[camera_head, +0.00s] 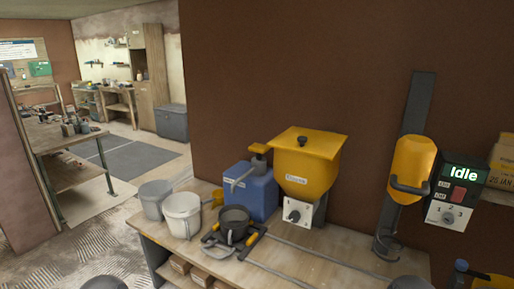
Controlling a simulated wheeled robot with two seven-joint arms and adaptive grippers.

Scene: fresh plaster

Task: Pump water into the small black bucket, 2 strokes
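The small black bucket (235,219) stands upright on the wooden bench (330,254), on a dark frame with yellow parts (255,239). A blue water container (262,194) stands just behind it. Its yellow pump head (258,149) is on top, and a grey spout (242,179) slants down to the left, above and behind the bucket. I cannot tell how much is in the bucket. Neither of my grippers shows; only dark rounded parts, probably of my arms, show at the bottom edge.
A white bucket (183,215) and a grey bucket (153,198) stand left of the black one. A yellow hopper (308,165) with a dial stands right of the container. A mixer (411,170) and a control box reading "Idle" (462,173) are at right. Rails cross the bench.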

